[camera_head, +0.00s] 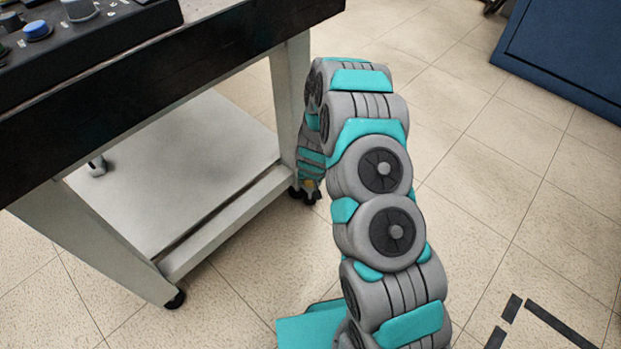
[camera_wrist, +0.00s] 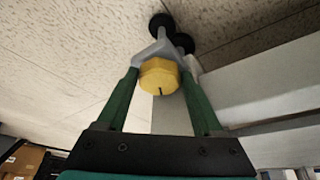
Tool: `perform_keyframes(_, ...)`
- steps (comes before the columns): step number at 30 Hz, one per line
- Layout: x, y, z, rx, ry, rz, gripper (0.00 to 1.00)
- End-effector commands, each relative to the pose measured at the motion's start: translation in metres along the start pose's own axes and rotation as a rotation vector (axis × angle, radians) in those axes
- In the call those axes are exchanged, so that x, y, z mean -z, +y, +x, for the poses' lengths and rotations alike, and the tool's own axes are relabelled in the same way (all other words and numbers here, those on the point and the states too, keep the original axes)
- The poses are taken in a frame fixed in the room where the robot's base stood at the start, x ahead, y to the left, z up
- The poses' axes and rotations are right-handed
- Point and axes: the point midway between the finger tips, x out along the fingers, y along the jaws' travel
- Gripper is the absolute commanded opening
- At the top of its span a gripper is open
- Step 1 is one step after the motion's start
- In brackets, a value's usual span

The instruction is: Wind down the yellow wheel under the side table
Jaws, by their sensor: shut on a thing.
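The yellow wheel (camera_wrist: 159,77) is a faceted knob with a dark mark on its face. It sits on a grey forked caster bracket (camera_wrist: 160,48) with black rollers (camera_wrist: 162,25) at the side table's leg. My gripper (camera_wrist: 158,84) has its two green fingers on either side of the yellow wheel, shut on it. There only a small bit of yellow shows, and my arm hides part of the area.
The table's lower shelf (camera_head: 190,165) lies left of my gripper. Another black caster (camera_head: 175,299) stands at the front leg. A control panel (camera_head: 70,30) is on the tabletop. A blue cabinet (camera_head: 570,50) stands at the upper right. The tiled floor to the right is mostly clear.

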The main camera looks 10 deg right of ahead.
Motion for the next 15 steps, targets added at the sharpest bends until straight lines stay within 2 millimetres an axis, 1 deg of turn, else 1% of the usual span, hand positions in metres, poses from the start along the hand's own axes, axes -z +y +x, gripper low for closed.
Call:
perform_keyframes(7, 0.0001, 0.0002, 0.0002, 0.000, 0.000, 0.000, 0.13)
perform_keyframes(8, 0.0000, 0.0002, 0.0002, 0.000, 0.000, 0.000, 0.69)
perform_keyframes(15, -0.0001, 0.0000, 0.0002, 0.000, 0.000, -0.001, 0.96)
